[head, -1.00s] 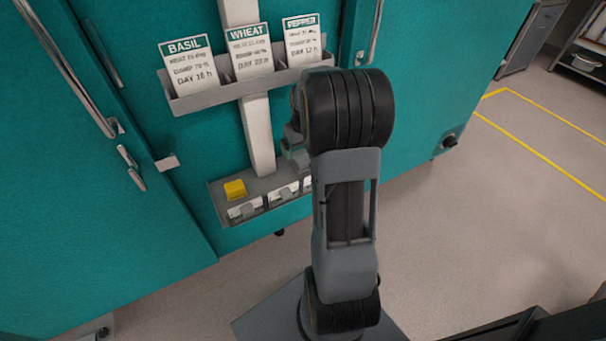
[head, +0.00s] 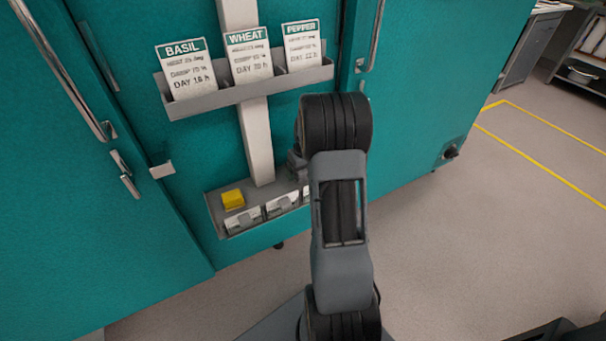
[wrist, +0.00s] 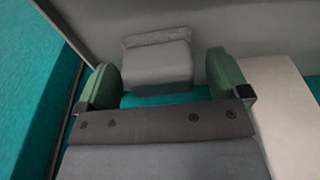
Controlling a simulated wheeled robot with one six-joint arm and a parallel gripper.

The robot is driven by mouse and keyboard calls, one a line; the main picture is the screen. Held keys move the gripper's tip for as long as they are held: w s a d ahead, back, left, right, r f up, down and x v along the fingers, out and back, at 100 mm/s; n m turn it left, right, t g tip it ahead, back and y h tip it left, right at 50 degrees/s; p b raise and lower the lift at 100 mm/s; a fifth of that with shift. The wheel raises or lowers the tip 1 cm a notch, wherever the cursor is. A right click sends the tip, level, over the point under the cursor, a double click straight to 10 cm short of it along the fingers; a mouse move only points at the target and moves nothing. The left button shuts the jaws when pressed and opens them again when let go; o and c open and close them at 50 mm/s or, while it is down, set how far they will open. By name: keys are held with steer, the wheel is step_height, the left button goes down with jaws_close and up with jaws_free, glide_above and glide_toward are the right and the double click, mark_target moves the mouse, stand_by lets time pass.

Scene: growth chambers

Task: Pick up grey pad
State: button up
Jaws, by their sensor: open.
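The grey pad (wrist: 157,66) shows in the wrist view as a small block with a smooth face and a rough, speckled strip along its far edge. It lies against a grey surface. My gripper (wrist: 164,80) is open, with one green-padded finger to each side of the pad. Both fingers look apart from the pad, and nothing is held. In the head view my arm hides the fingers, and I cannot make out the pad there.
The grey shelf (head: 217,216) on the teal chamber holds a yellow block (head: 232,199) and has small labels along its front. Above it, a card rack (head: 190,107) holds basil, wheat and pepper cards. A pale post (head: 258,145) rises behind the shelf.

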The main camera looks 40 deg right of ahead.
steer(key=shift+c, duration=0.2)
steer(key=c, duration=1)
steer(key=shift+o, duration=0.2)
steer(key=shift+r, duration=0.15)
steer(key=shift+r, duration=0.6)
steer(key=s+a+r+p, duration=0.1)
steer(key=s+a+r, duration=0.2)
steer(key=a+r, duration=0.2)
steer(key=s+a+r+p, duration=0.2)
steer(key=a+r, duration=0.4)
steer(key=a, duration=0.1)
steer(key=shift+s+a+r, duration=0.3)
steer(key=shift+s+a, duration=0.05)
steer(key=shift+s, duration=0.05)
